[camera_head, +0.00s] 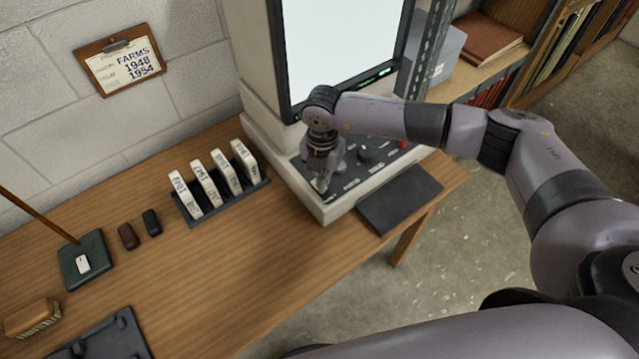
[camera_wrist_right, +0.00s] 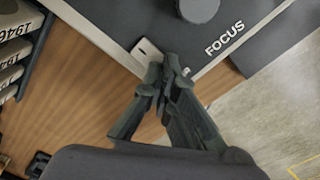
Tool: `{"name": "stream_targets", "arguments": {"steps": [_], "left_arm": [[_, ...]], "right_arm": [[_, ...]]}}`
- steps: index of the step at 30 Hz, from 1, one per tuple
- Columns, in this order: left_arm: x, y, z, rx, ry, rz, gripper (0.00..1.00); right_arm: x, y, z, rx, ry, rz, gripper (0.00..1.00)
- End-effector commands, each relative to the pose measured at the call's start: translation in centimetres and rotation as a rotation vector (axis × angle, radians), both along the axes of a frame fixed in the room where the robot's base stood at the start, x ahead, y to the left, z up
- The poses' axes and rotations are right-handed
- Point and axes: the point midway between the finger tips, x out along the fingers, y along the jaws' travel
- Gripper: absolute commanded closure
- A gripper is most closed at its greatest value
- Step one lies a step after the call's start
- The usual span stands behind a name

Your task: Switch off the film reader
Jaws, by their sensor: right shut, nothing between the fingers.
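The film reader (camera_head: 262,130) stands at the right end of the wooden desk, and its large screen (camera_head: 340,45) shows a bright, pale glow. A dark control panel (camera_head: 375,160) with knobs and lettering runs along its base. My right gripper (camera_head: 322,185) is over the panel's front left corner, fingers pointing down. In the right wrist view the closed, empty fingertips (camera_wrist_right: 168,72) are at a small light-coloured switch (camera_wrist_right: 147,50) near the panel edge; I cannot tell whether they touch it. A round knob (camera_wrist_right: 198,8) and the word FOCUS are beside it. My left gripper is not in view.
A black rack (camera_head: 222,205) of labelled film boxes stands left of the reader. A dark flat pad (camera_head: 400,198) lies at the reader's front. Small dark cases, a green block and a brush lie further left. Shelves (camera_head: 510,75) stand at the back right.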

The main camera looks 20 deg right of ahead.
Motion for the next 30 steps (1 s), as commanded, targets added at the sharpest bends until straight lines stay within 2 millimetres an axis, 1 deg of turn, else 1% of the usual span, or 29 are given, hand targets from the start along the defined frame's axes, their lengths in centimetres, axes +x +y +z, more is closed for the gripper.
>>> {"name": "stream_targets", "arguments": {"steps": [21,26,30], "left_arm": [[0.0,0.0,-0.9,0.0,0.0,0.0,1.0],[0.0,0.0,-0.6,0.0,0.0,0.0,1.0],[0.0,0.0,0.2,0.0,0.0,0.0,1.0]], "right_arm": [[0.0,0.0,-1.1,0.0,0.0,0.0,1.0],[0.0,0.0,-0.7,-0.001,0.001,0.0,1.0],[0.0,0.0,0.3,0.0,0.0,0.0,1.0]]}}
